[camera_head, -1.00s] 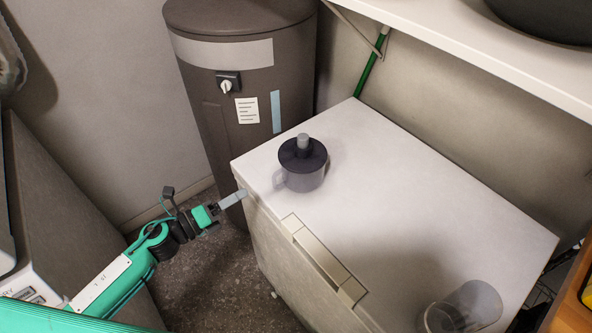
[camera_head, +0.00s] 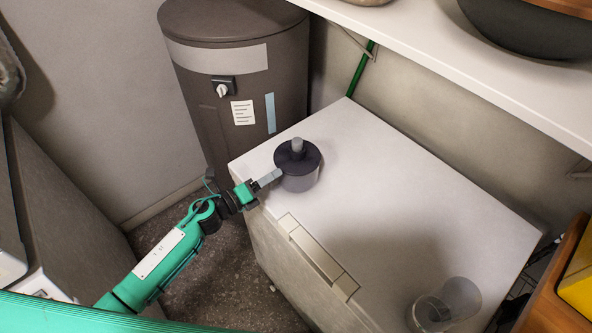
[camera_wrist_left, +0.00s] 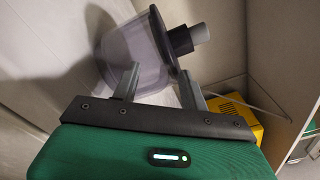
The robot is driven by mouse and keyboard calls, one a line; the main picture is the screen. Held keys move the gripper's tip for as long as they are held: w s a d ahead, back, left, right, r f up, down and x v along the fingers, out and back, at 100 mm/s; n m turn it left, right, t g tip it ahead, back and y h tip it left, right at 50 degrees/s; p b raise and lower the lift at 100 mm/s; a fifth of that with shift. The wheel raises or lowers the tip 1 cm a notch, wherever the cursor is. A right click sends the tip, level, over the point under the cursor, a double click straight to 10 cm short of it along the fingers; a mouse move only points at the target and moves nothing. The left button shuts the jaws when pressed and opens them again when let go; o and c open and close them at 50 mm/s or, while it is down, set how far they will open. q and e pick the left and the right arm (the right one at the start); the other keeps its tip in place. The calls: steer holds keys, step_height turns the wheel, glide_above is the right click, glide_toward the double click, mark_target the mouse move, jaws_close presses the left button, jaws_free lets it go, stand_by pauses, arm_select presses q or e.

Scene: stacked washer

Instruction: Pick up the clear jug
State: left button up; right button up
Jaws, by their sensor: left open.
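The clear jug (camera_head: 301,181) stands upright on the white chest top, with a see-through body, a dark round lid and a grey knob. My left gripper (camera_head: 274,177) is at its left side, with fingertips close to the jug's handle side; the handle is hidden behind them. In the left wrist view, the jug (camera_wrist_left: 136,55) appears tilted just beyond the two open fingers (camera_wrist_left: 160,85). I cannot tell whether the fingers touch the jug or straddle its handle. My right gripper is not in view.
The white chest top (camera_head: 400,190) is mostly clear. A clear container (camera_head: 432,313) is at its near right end. A dark grey cylinder tank (camera_head: 235,95) stands behind left. A white shelf (camera_head: 480,75) with a dark bowl (camera_head: 525,30) overhangs the back right.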

arm_select(q)
steer(key=shift+c, duration=0.6)
jaws_close()
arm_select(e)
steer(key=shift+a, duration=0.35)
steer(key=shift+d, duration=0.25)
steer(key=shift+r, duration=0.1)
